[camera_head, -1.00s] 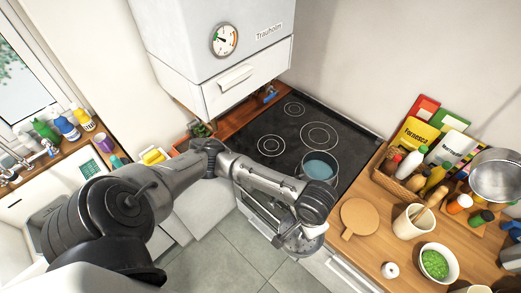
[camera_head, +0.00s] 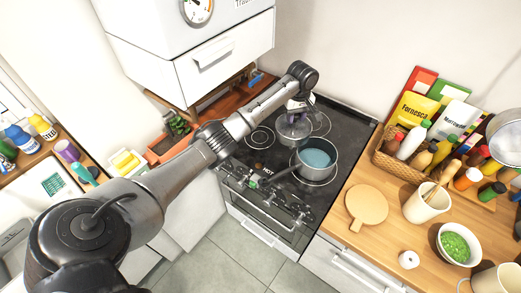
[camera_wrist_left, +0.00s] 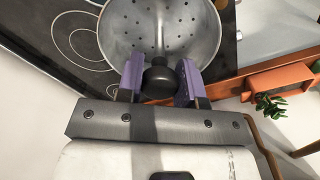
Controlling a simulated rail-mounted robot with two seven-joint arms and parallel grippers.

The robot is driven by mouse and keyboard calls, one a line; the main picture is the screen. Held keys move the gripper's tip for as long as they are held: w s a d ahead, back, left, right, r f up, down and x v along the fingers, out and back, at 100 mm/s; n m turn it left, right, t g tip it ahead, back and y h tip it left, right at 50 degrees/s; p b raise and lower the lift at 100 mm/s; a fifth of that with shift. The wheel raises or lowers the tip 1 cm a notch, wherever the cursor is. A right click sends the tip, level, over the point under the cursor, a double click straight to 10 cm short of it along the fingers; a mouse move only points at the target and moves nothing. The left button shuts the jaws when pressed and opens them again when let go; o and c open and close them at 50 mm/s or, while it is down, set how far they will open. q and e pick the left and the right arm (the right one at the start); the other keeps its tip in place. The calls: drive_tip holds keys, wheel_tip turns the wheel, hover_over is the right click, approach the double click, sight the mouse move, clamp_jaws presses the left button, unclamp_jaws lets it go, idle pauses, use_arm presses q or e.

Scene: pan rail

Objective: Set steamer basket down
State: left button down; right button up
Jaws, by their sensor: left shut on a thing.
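The steamer basket (camera_head: 292,128) is a shiny metal bowl with small holes. In the head view it is over the back part of the black hob (camera_head: 345,117), behind and left of the pot; I cannot tell whether it touches the hob. My left gripper (camera_head: 298,105) is shut on the basket's black knob. In the left wrist view the purple fingers of the gripper (camera_wrist_left: 161,82) stand either side of the knob, with the perforated basket (camera_wrist_left: 160,25) beyond. A grey pot (camera_head: 317,158) of blue water stands on the front right ring. My right gripper is out of view.
A round wooden board (camera_head: 366,204), a wicker basket (camera_head: 392,164) of bottles and a bowl of peas (camera_head: 455,245) are on the right counter. A planter (camera_head: 168,146) stands left of the hob. A white cabinet (camera_head: 205,62) hangs above it.

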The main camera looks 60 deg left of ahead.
use_arm(q)
drive_tip(key=s+a+f+p, duration=0.3)
drive_tip(key=s+a+f, duration=0.5)
drive_tip(key=f, duration=0.3)
drive_tip(key=shift+s, duration=0.25)
drive_tip(key=shift+a+f, duration=0.1)
drive_tip(key=c, duration=0.8)
unclamp_jaws()
